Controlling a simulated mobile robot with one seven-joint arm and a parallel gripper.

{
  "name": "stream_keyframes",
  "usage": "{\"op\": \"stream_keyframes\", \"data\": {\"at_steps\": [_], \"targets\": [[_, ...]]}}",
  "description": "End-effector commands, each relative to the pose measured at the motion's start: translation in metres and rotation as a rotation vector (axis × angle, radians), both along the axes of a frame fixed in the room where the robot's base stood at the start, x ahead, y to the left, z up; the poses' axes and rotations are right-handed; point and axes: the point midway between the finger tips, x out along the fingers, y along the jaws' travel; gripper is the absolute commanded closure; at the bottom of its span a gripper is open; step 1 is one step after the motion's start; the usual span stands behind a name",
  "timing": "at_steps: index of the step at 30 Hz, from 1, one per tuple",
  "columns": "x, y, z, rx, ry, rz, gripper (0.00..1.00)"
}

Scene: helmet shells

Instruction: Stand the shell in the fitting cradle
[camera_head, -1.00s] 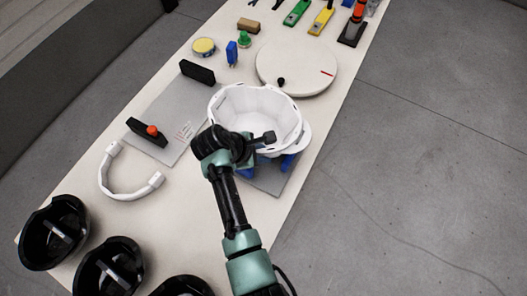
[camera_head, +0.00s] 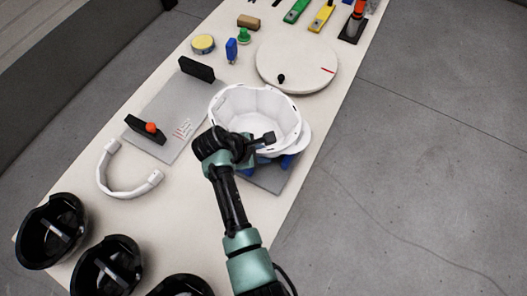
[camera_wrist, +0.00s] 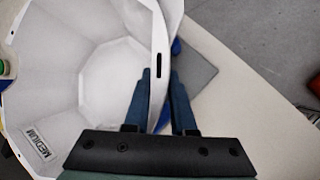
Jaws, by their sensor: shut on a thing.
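The white helmet shell (camera_head: 262,108) is open side up over the blue fitting cradle (camera_head: 286,162) in the head view. Only parts of the cradle and its grey base plate (camera_head: 268,178) show under the shell. My gripper (camera_wrist: 158,98) is shut on the shell's rim in the wrist view, one finger inside the wall and one outside. The shell's inside (camera_wrist: 85,70) carries a label reading MEDIUM. In the head view my wrist hides the near rim. Whether the shell rests fully on the cradle cannot be told.
A round white turntable (camera_head: 298,64) stands just behind the shell. A grey plate (camera_head: 178,118) with black blocks and an orange knob lies to the left. A white curved band (camera_head: 126,190) and several black shells (camera_head: 52,232) are at the near left. Tools line the far end.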

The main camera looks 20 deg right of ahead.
Motion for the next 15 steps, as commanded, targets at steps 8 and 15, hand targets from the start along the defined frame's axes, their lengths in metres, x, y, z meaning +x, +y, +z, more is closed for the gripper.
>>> {"op": "stream_keyframes", "data": {"at_steps": [8, 15], "targets": [[0.0007, -0.0002, -0.0001, -0.001, -0.002, 0.0, 0.42], [-0.001, 0.0002, -0.0018, 0.001, 0.003, -0.001, 0.42]]}}
